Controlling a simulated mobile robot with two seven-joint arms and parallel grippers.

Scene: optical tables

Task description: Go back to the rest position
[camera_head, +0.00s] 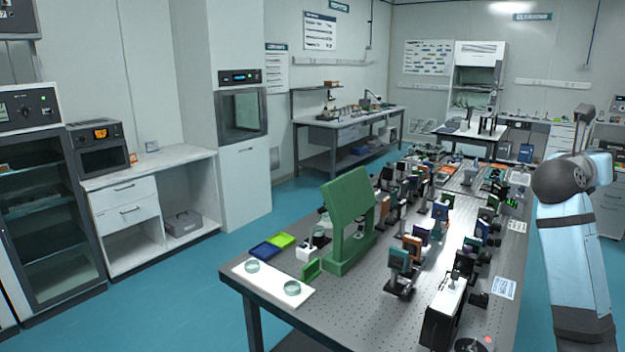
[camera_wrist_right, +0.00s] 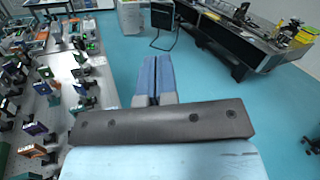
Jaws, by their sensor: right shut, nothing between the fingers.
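My right gripper (camera_wrist_right: 155,62) shows in the right wrist view with its two blue fingers side by side. It is shut and empty, above the blue floor to the right of the optical table (camera_wrist_right: 72,68). In the head view my right arm (camera_head: 570,240) is raised at the right edge, beside the optical table (camera_head: 345,318), and the fingers cannot be made out there. My left arm and gripper do not show in either view.
A green stand (camera_head: 348,222) and a white plate with two round lenses (camera_head: 272,284) are at the table's near left. Several optical mounts crowd the table. In the right wrist view a chair (camera_wrist_right: 164,22) and a dark bench (camera_wrist_right: 235,42) stand beyond clear floor.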

